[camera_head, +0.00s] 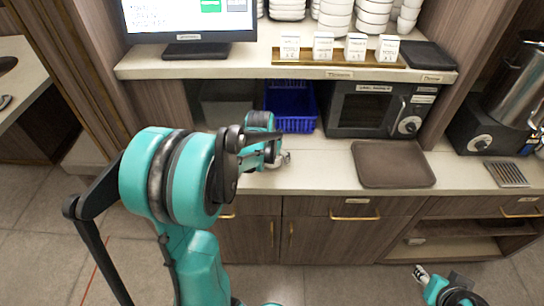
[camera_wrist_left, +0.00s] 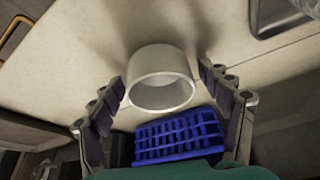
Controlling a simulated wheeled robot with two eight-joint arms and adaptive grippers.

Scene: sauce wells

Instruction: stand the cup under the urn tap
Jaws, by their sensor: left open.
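A white round cup (camera_wrist_left: 160,62) stands on the pale counter in the left wrist view, its open mouth facing the camera. My left gripper (camera_wrist_left: 162,80) is open, with one finger on each side of the cup; I see gaps and no clear contact. In the head view my left gripper (camera_head: 284,159) is low over the counter, and my arm hides the cup. The metal urn (camera_head: 517,88) stands at the far right, with a slotted drip tray (camera_head: 506,174) in front of it. Its tap is not clear to me. My right gripper (camera_head: 420,272) is low in front of the cabinets, its jaws too small to read.
A blue basket (camera_head: 292,106) sits behind my left gripper, also in the left wrist view (camera_wrist_left: 178,138). A dark microwave (camera_head: 362,108) and a brown tray (camera_head: 392,164) lie between there and the urn. A shelf (camera_head: 240,66) with bowls and a monitor (camera_head: 190,18) overhangs the counter.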

